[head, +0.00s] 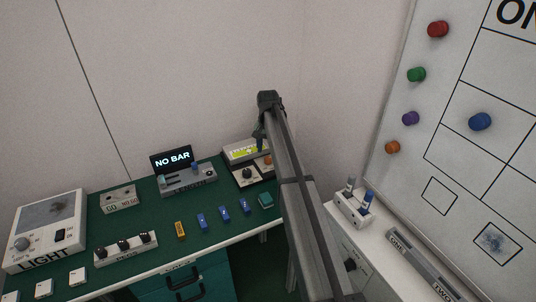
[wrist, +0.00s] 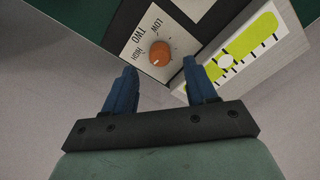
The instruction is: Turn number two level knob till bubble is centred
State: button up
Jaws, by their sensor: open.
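The number two level knob (wrist: 160,54) is a round orange knob on a white plate marked TWO, LOW and HIGH. A small pale mark shows at its lower left edge in the wrist view. It also shows in the head view (head: 267,160). The level vial (wrist: 252,43) is yellow-green with black ticks. Its pale bubble (wrist: 225,61) sits towards the lower left part of the vial in the wrist view. My gripper (wrist: 160,67) is open and empty, its blue fingertips apart just short of the knob. In the head view my gripper (head: 260,142) hangs over the level unit.
A dark knob (head: 247,173) is beside the orange one. A NO BAR display (head: 172,160) stands left on the green bench (head: 150,215). Several blue blocks (head: 224,213) and a teal block (head: 265,200) lie in front. A whiteboard (head: 450,90) is at right.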

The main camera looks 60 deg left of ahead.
aim_at(268, 158)
notch_tip(268, 158, up, 10)
dwell(0.4)
jog(key=shift+s, duration=0.1)
dwell(0.4)
